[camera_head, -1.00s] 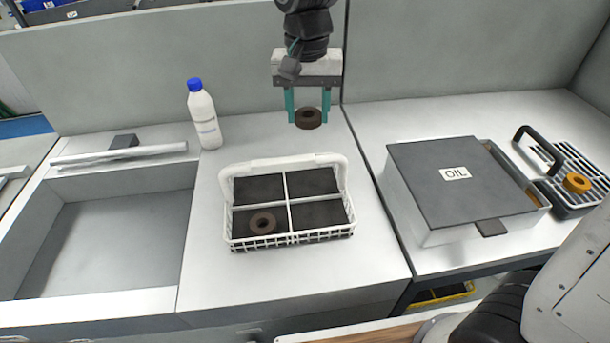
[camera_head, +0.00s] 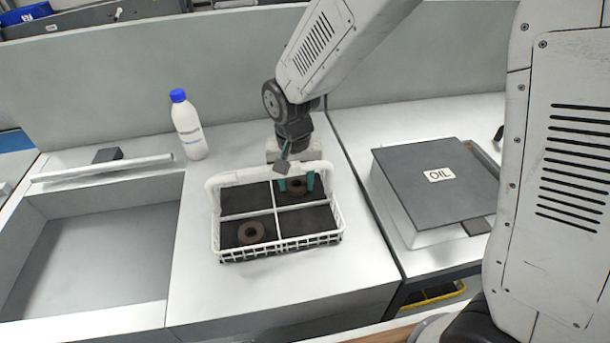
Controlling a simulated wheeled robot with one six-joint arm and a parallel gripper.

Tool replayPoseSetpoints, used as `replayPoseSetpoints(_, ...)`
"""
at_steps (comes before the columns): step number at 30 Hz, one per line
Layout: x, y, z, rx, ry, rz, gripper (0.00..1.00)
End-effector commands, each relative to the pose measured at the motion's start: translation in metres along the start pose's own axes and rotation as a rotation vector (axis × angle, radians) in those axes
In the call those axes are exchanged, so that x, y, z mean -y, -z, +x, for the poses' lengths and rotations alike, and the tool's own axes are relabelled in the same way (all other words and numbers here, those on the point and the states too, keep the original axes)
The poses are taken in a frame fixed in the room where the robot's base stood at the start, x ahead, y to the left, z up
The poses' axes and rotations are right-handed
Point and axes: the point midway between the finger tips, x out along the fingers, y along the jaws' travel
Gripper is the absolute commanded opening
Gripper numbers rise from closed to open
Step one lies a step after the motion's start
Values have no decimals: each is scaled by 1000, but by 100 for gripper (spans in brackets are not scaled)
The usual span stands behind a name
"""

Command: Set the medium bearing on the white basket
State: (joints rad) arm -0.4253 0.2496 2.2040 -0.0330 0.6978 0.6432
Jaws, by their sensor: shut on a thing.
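The white basket (camera_head: 216,216) stands on the middle bench, split into compartments with dark floors. One brown ring bearing (camera_head: 250,233) lies in its front left compartment. My gripper (camera_head: 297,184) reaches down behind the basket's raised handle into the back right compartment. Its teal fingers are shut on another brown ring bearing (camera_head: 297,187), low in that compartment. I cannot tell whether this bearing touches the floor. The handle and the gripper body partly hide the fingers.
A white bottle (camera_head: 188,128) with a blue cap stands behind and left of the basket. An open sink-like recess (camera_head: 100,255) is at left. A grey box labelled OIL (camera_head: 425,190) stands at right. The bench in front of the basket is clear.

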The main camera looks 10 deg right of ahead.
Motion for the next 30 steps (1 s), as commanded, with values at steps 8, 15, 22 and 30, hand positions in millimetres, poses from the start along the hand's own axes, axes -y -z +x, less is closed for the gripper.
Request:
replayPoseSetpoints(8,0,0,1,-1,1,0,20)
replayPoseSetpoints(15,0,0,3,-1,1,0,68)
replayPoseSetpoints(22,0,0,2,-2,1,0,68)
replayPoseSetpoints(30,1,1,-38,-6,4,1,68)
